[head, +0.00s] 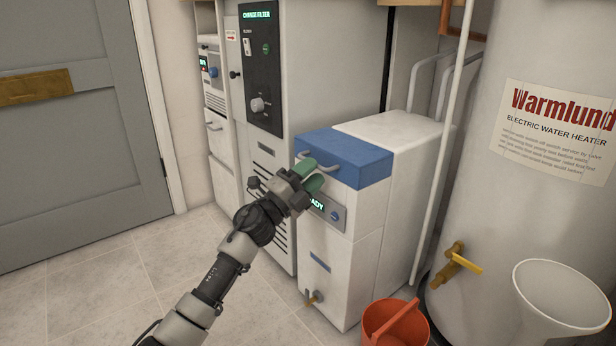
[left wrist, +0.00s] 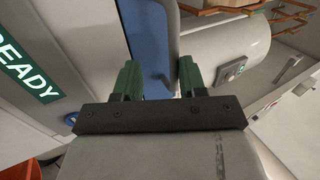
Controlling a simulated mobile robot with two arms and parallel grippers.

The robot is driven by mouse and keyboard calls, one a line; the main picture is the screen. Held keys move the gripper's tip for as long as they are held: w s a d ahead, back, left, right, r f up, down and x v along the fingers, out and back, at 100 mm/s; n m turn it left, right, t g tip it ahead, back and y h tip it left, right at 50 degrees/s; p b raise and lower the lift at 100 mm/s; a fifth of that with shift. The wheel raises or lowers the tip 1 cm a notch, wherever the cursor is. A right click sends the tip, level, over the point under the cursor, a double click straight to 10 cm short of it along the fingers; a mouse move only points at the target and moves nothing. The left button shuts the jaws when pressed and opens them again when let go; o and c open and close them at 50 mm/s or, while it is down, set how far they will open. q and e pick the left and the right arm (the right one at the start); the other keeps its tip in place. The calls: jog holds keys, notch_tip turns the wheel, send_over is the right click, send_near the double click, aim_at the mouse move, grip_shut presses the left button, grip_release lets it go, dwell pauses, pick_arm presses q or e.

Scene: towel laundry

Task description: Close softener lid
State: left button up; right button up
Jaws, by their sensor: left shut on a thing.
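The softener (head: 358,214) is a white cabinet with a green READY display, which also shows in the left wrist view (left wrist: 28,70). Its blue lid (head: 345,152) looks level with the white top behind it, and I see no clear gap under it. A grey-blue bar handle (head: 331,168) sits at the lid's front edge. My left gripper (head: 312,174) has green fingers at this handle and is shut on it. In the left wrist view the blue lid (left wrist: 148,40) shows between and beyond the fingers (left wrist: 158,74). The fingers partly hide the handle. My right gripper is not in view.
A red-orange bucket (head: 397,324) stands on the floor before the softener, near a brass tap (head: 314,298). A white water heater (head: 535,210) and a white funnel-shaped container (head: 560,295) are at right. Tiled floor (head: 100,285) at left is clear.

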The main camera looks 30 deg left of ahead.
pick_arm(q)
jog(key=p+v, duration=0.3)
jog(key=v, duration=0.8)
jog(key=shift+p, duration=0.3)
jog(key=shift+w, duration=0.1)
